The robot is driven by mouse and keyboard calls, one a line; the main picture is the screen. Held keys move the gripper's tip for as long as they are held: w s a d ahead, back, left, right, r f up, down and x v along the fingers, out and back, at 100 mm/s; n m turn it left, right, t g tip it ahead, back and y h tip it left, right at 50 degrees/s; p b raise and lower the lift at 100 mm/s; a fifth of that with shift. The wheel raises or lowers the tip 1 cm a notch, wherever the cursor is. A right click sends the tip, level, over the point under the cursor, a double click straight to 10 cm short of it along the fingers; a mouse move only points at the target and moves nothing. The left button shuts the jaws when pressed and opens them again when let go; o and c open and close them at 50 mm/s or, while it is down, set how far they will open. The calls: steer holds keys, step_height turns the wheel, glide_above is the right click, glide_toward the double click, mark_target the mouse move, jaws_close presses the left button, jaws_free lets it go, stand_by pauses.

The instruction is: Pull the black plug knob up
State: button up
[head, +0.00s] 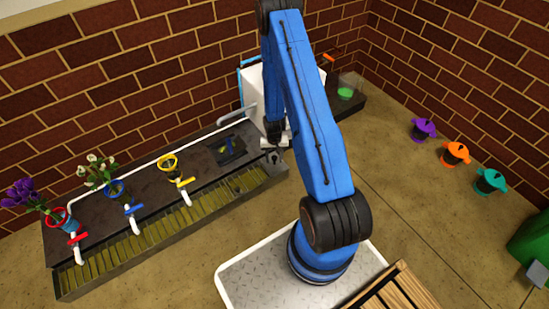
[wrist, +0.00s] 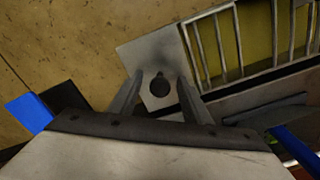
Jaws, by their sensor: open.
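The black plug knob (wrist: 160,87) shows in the wrist view as a dark round top on a light grey plate (wrist: 150,52). My gripper (wrist: 159,78) is open, with one finger to the left of the knob and one to the right. The knob lies between the fingers, and I see a gap on both sides. In the head view my gripper (head: 274,143) points down at the right end of the dark bench trough. There the knob is small and hard to make out beside the gripper.
A slatted grate (wrist: 245,42) lies right of the plate. Along the bench are a yellow valve (head: 186,182), a blue valve (head: 134,209), a red valve (head: 78,238) and flower holders. A white box (head: 252,85) stands behind the arm. Coloured pots (head: 456,152) stand at right.

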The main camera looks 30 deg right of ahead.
mark_target(274, 157)
steer(key=c, duration=0.9)
steer(key=shift+o, duration=0.2)
steer(key=shift+r, duration=1.6)
steer(key=o, duration=0.9)
steer(key=shift+c, duration=0.2)
step_height(274, 157, up, 9)
steer(key=shift+r, duration=0.1)
